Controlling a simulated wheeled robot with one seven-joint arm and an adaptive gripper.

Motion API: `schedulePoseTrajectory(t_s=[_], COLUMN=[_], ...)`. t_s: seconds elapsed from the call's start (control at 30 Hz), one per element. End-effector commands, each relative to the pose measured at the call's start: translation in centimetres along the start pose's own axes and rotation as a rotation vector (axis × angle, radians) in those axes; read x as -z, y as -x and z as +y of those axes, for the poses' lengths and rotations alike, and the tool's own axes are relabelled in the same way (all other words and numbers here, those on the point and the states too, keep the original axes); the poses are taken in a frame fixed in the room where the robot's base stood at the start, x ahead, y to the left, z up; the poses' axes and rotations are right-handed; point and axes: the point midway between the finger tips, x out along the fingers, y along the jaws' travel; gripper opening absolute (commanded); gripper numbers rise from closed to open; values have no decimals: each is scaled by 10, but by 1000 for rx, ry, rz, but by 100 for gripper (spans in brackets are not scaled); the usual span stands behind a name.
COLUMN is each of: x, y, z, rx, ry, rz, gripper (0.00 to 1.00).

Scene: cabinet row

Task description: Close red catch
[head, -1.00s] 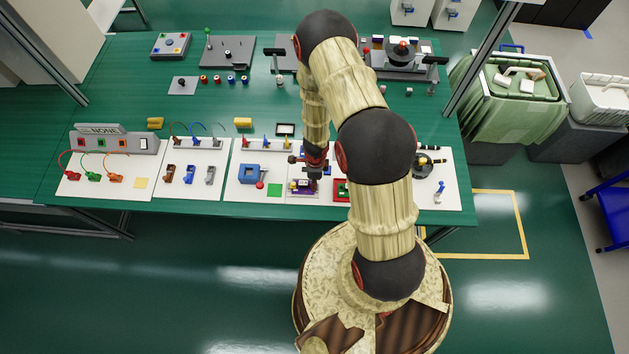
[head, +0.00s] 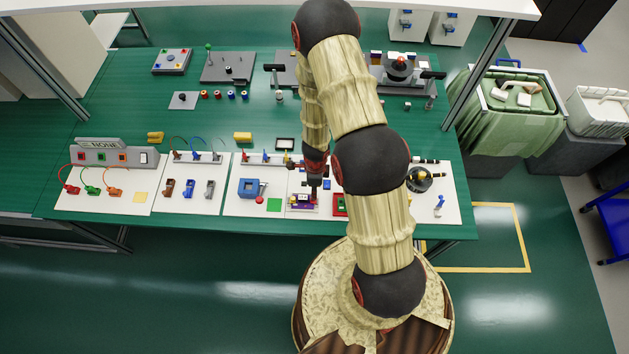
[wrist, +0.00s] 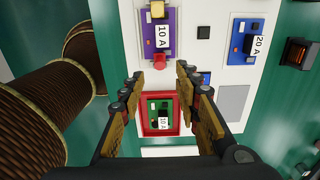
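Several red parts show, and I cannot tell for certain which is the catch. In the wrist view a red knob-like part (wrist: 160,62) sits at the near end of a purple block (wrist: 162,18) labelled 10 A. The purple block also shows in the head view (head: 301,201). A red frame (wrist: 144,112) surrounds a green board with a black 10 A part; in the head view the frame (head: 339,205) is partly behind my arm. My gripper (wrist: 160,76) is open and empty, its fingers either side of the red part in the picture. It also shows in the head view (head: 313,188).
A blue block (head: 251,188) with a red ball end stands left of the purple block. Red, green and orange plugs (head: 92,189) lie farther left. A blue 20 A block (wrist: 248,42) is to the right in the wrist view. The table's front edge is close.

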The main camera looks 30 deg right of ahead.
Motion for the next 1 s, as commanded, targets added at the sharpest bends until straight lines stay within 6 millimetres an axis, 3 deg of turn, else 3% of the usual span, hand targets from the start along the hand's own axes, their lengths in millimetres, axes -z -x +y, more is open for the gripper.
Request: schedulePoseTrajectory(t_s=[1.0], x=[-1], y=[56], z=[0], rx=[-1], ry=[1], rz=[-3], gripper=[33])
